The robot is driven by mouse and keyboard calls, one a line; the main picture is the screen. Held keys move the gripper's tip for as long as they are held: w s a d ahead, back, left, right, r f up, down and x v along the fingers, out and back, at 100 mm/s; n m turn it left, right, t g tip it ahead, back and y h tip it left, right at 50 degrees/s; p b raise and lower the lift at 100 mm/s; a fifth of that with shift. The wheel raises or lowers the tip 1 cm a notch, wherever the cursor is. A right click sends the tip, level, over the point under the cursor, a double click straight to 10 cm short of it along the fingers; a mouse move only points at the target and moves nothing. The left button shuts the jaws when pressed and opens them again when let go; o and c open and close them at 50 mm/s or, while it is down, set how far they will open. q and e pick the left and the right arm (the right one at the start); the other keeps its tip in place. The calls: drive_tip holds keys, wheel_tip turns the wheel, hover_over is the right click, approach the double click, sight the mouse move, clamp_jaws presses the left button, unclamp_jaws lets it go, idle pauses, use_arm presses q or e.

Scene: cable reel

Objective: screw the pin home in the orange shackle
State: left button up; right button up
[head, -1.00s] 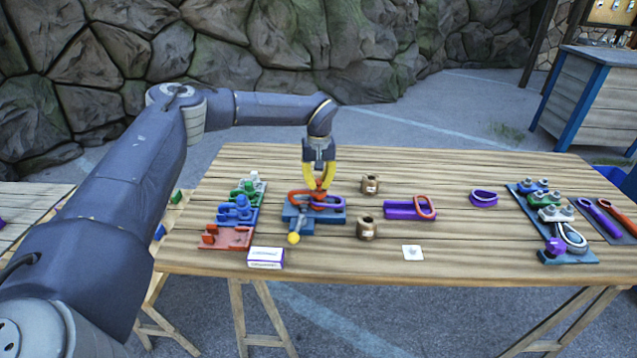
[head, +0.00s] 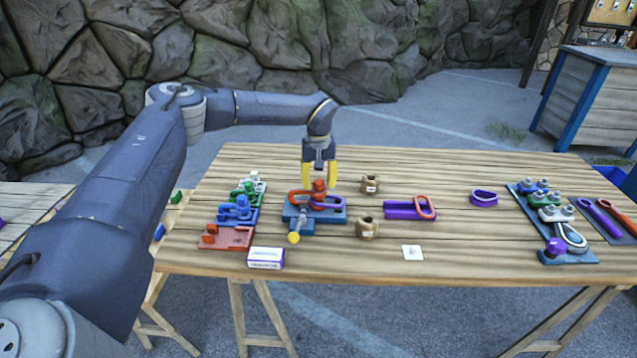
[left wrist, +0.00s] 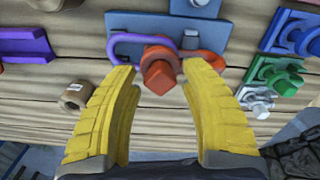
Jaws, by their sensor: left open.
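The orange shackle (head: 300,197) lies on a blue fixture (head: 338,215) at the left of the table, with a purple loop (head: 330,206) beside it. My left gripper (head: 319,182) hangs just above and behind the pin head. Its yellow fingers (left wrist: 168,82) are spread open on either side of the head, with gaps visible. How deep the pin sits is hidden. My right gripper is not in view.
A small white box (head: 266,257) lies at the front edge. A blue board (head: 572,258) holds parts at far right.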

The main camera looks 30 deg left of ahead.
use_arm(q)
drive_tip(key=shift+r, duration=2.15)
